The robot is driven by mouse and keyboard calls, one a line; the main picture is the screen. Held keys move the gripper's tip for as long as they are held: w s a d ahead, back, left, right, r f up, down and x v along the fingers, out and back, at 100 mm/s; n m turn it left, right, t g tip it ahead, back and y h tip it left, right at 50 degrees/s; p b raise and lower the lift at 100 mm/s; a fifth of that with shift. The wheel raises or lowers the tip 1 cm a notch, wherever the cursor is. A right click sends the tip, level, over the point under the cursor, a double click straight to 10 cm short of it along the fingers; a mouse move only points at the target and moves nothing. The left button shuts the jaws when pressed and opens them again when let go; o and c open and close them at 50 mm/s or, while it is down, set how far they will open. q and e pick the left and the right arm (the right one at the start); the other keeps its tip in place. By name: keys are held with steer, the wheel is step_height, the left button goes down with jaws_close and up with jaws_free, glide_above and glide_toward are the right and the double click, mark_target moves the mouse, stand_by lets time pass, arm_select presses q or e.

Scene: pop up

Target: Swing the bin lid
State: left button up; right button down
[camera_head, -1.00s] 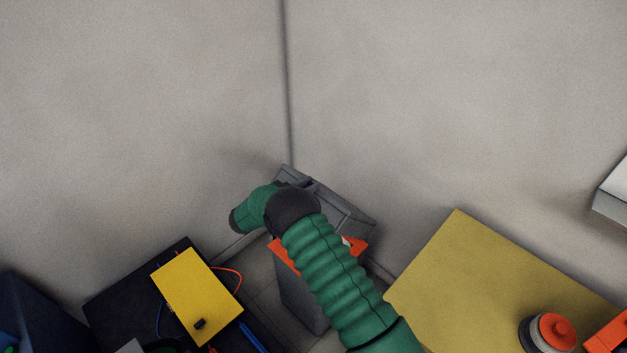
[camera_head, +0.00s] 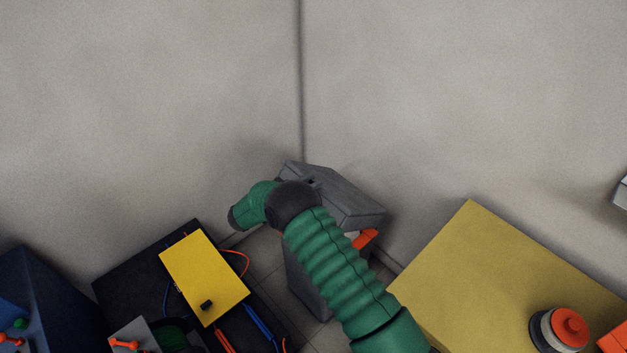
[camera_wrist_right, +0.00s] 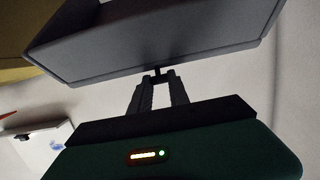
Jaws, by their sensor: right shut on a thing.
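The grey bin (camera_head: 303,282) stands in the corner, partly hidden behind my right arm. Its grey lid (camera_head: 350,200) is on top, with an orange part (camera_head: 366,239) showing under its right edge. In the wrist view the lid (camera_wrist_right: 165,45) fills the top, its near edge just past the fingertips. My right gripper (camera_wrist_right: 158,78) is shut on a small dark piece at the lid's edge, likely its handle. In the head view my wrist hides most of this gripper.
A yellow-topped table (camera_head: 490,270) with a red button (camera_head: 569,326) stands to the right. A black table with a yellow box (camera_head: 204,278) and cables is at left, beside a dark blue bin (camera_head: 45,305). Walls close in behind the bin.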

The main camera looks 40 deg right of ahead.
steer(key=a+f+b, duration=0.3)
steer(key=a+f, duration=0.1)
steer(key=f, duration=0.2)
steer(key=shift+a+b, duration=0.2)
steer(key=shift+b, duration=0.15)
steer(key=shift+s, duration=0.1)
steer(key=a+f+b, duration=0.3)
steer(key=f+b, duration=0.4)
steer(key=f, duration=0.1)
steer(key=shift+s+a+f, duration=0.15)
steer(key=shift+a+f, duration=0.05)
steer(key=shift+f, duration=0.25)
